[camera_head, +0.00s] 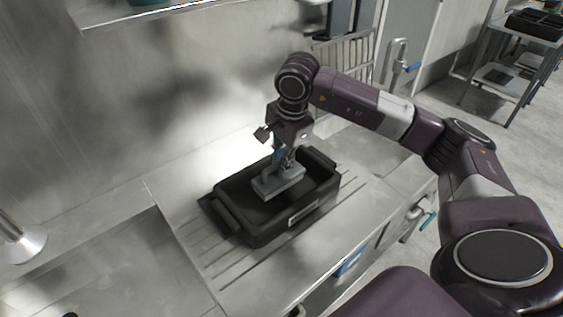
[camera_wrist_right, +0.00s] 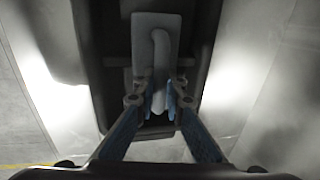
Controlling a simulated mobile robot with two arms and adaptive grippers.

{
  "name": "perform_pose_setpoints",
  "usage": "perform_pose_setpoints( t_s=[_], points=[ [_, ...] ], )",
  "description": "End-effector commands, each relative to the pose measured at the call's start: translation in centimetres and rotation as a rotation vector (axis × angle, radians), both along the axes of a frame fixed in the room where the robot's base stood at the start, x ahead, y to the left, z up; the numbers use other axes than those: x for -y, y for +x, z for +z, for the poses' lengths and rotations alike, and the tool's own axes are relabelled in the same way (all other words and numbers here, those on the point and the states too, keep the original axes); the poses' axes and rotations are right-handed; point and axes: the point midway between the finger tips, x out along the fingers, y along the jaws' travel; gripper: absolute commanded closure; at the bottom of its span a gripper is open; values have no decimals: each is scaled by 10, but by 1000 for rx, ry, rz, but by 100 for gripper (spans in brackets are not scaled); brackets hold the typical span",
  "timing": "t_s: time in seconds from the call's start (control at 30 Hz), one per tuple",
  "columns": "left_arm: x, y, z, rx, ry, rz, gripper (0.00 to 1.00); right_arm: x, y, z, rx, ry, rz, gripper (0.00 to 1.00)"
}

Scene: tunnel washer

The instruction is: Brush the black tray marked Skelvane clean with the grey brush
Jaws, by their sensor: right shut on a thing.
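The black tray (camera_head: 262,238) stands on the ribbed steel drainboard, with a handle at each end and a pale label on its front wall. The label is too small to read. The grey brush (camera_head: 289,184) is inside the tray, its flat block low over or on the tray floor; I cannot tell whether it touches. My right gripper (camera_head: 283,161) is shut on the brush's handle from above. In the right wrist view my right gripper (camera_wrist_right: 160,103) has its blue fingers on both sides of the handle of the brush (camera_wrist_right: 145,28), with the tray (camera_wrist_right: 97,75) around it. My left gripper is not in view.
The steel drainboard (camera_head: 205,262) has bare room left of the tray, beside a sink basin (camera_head: 95,265). A steel wall rises behind. A shelf (camera_head: 165,12) hangs above at the upper left. A tap (camera_head: 397,62) stands behind my right arm.

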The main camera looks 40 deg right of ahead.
Motion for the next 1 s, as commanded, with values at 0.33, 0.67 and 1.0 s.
perform_pose_setpoints(
  t_s=[0.33, 0.67, 1.0],
  points=[
    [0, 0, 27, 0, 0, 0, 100, 0, 1, 41, 4, 1, 0, 100],
    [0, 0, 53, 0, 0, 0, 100, 0, 1, 80, 4, 1, 0, 100],
    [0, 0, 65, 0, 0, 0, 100, 0, 0, 100, 2, 1, 0, 100]
  ],
)
